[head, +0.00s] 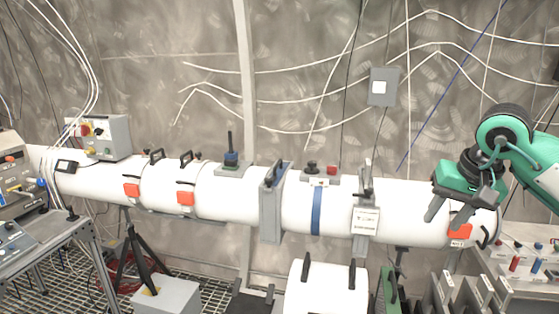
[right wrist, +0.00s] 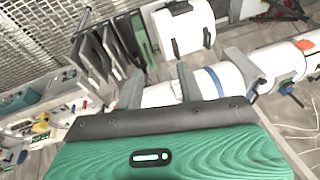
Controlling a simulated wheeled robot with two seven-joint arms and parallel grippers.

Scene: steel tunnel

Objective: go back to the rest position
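My right gripper (head: 457,211) is at the right side of the head view, on a green and black arm. It is in front of the right end of the white beam pipe (head: 335,207), near an orange tag. Its fingers are spread apart with nothing seen between them. The right wrist view also shows the two grey fingers of this gripper (right wrist: 158,84) apart and empty, with the pipe beyond them. I cannot tell whether the fingers touch the pipe. My left gripper is in neither view.
Grey upright plates (head: 470,296) are at the lower right, beside a bench with coloured parts (head: 530,262). A metal table (head: 45,243) with instruments is at the left. A grey box (head: 383,87) hangs on the back wall.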

